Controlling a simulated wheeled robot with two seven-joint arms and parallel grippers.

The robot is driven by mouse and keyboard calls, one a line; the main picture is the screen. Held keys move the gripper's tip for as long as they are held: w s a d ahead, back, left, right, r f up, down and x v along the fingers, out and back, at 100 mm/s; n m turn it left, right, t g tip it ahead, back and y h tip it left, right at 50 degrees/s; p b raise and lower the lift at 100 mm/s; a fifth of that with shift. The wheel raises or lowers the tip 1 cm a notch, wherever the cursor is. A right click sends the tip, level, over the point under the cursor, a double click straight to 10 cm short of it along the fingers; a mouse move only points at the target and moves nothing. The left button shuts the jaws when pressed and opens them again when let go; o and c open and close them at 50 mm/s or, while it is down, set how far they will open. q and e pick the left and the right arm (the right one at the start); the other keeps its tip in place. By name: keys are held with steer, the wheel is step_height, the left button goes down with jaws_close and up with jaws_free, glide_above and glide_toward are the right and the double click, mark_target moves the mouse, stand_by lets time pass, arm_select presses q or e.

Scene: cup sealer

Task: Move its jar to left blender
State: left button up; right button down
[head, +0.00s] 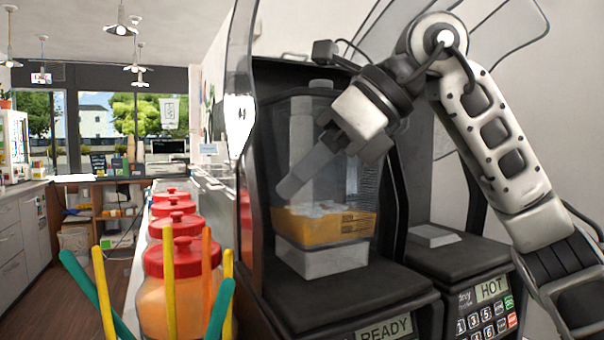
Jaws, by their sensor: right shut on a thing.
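A clear blender jar (325,228) with orange contents, ice-like pieces and a grey base stands upright in the left blender (340,300), whose display reads READY. My right gripper (335,150) is at the jar's right side, shut on it; the fingers and the exact grip are partly hidden by the gripper's own body. The right blender (455,255) has a display reading HOT, and its pad (432,236) is bare. My left gripper is not in view.
Several orange jars with red lids (182,258) stand in a row on the counter at the left. Yellow, orange and green sticks (168,285) rise in front of them. A clear curved cover (241,75) stands beside the left blender.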

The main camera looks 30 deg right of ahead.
stand_by(0.3)
steer(key=c, duration=1.3)
jaws_free()
steer(key=shift+f, duration=0.25)
steer(key=p+v, duration=0.2)
steer(key=v, duration=1.4)
steer(key=shift+r, duration=0.25)
